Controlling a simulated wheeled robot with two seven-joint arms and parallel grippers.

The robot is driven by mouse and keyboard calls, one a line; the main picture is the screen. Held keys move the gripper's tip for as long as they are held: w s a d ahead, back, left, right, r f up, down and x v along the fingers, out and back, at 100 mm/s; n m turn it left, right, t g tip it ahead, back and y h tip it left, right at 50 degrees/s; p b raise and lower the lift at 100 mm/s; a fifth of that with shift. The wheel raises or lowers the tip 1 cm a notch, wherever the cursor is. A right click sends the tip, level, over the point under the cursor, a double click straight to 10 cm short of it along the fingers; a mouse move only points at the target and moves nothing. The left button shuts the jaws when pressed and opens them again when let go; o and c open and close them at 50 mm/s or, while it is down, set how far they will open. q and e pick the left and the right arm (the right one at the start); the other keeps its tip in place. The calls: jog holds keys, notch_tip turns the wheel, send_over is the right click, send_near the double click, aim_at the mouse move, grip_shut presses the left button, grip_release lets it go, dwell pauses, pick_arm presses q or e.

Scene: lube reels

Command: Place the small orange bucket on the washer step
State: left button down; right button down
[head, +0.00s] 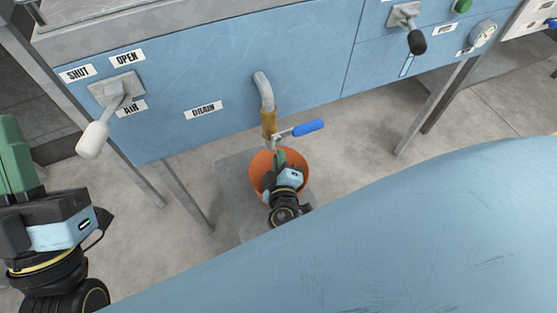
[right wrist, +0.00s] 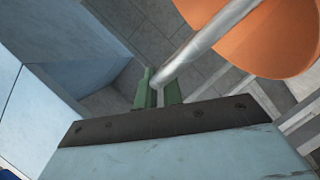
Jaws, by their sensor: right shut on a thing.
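The small orange bucket (head: 302,172) is below the drain spout in the head view, partly hidden by my right gripper (head: 279,158). In the right wrist view, the green fingers of my right gripper (right wrist: 159,90) are shut on the bucket's grey metal handle (right wrist: 205,42), with the orange bucket wall (right wrist: 265,35) at the upper right. A grey step plate (head: 236,195), which looks like the washer step, lies under and around the bucket. I cannot tell whether the bucket touches it. My left gripper (head: 14,150) is at the left edge, partly cut off, its opening unclear.
The blue washer panel (head: 300,55) stands behind, with a drain spout (head: 266,95) and blue-handled valve (head: 307,128) just above the bucket. A white-knobbed air lever (head: 100,130) sticks out at left. A large blue rounded surface (head: 400,230) fills the lower right.

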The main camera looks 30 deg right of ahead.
pick_arm(q)
jog(key=shift+s, duration=0.1)
pick_arm(e)
jog(key=shift+f, duration=0.1)
jog(key=c, duration=1.5)
grip_release()
jog(key=shift+c, duration=0.2)
pick_arm(q)
jog(key=shift+r, duration=0.1)
